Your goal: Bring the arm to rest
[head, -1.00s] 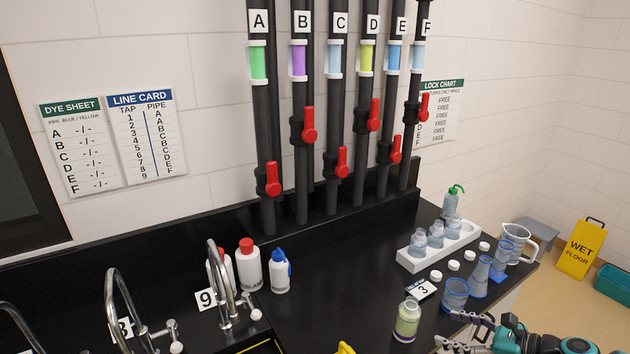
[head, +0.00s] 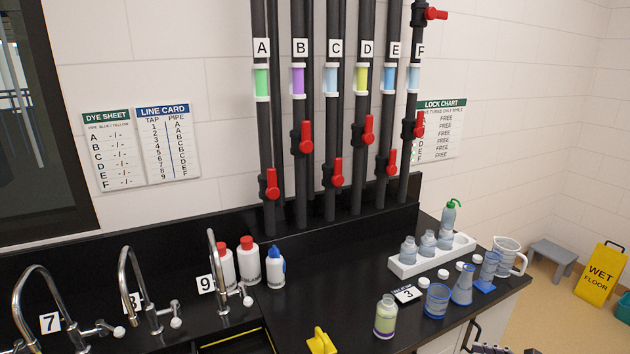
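Only a small dark part of my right gripper (head: 490,349) shows at the bottom edge, right of centre, in front of the black counter (head: 345,290). The rest of it is cut off, and I cannot tell whether it is open or what it may hold. My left gripper is not in view. A bottle of pale green liquid (head: 386,318) stands uncapped on the counter, apart from the visible gripper part.
A white rack (head: 408,268) with bottles, a blue beaker (head: 436,301), a flask (head: 462,286) and a jug (head: 508,255) stand at the right. Curved taps (head: 130,280) line the left. A yellow object (head: 320,342) is at the bottom. The counter's middle is clear.

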